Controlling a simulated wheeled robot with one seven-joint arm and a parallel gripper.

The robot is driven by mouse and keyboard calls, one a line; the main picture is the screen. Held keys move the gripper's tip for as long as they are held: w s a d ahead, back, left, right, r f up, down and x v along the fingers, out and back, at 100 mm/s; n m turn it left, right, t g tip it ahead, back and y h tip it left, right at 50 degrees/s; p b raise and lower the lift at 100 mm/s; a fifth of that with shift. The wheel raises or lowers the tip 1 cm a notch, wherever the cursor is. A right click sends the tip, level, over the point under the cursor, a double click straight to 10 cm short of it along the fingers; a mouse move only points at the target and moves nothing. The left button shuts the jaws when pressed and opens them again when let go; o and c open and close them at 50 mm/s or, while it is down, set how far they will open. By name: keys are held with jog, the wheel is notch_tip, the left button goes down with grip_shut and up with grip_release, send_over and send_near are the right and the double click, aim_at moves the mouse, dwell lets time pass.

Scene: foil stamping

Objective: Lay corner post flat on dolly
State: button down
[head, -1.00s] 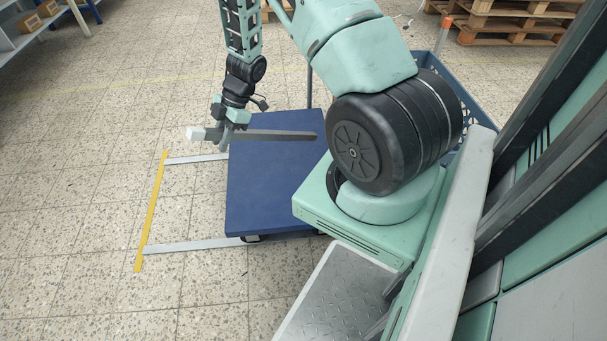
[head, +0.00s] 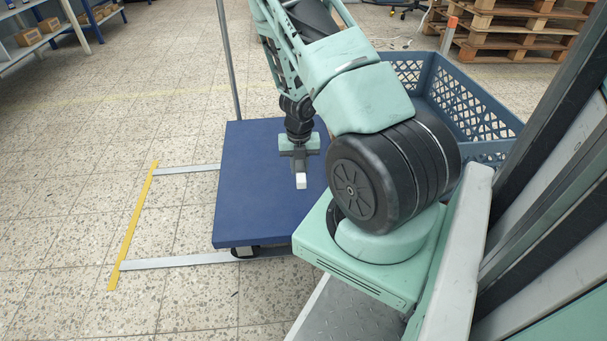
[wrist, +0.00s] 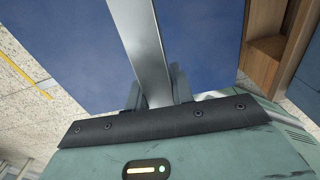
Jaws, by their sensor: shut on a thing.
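The corner post is a grey metal bar; in the head view its pale end (head: 301,181) shows just below my gripper (head: 299,158), over the blue deck of the dolly (head: 245,190). The rest of the post is hidden behind my gripper and arm there. In the wrist view the post (wrist: 140,40) runs from between the fingers of my gripper (wrist: 155,93) up past the top edge, with the blue deck (wrist: 80,50) behind it. My gripper is shut on the post. I cannot tell whether the post touches the deck.
A blue-grey lattice crate (head: 470,105) stands right of the dolly. A thin upright pole (head: 230,60) rises at the dolly's far edge. Wooden pallets (head: 510,25) are stacked at the back right.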

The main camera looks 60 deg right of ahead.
jog(key=shift+s+d+f+n, duration=0.3)
jog(key=shift+s+d+f, duration=0.05)
jog(key=shift+d, duration=0.3)
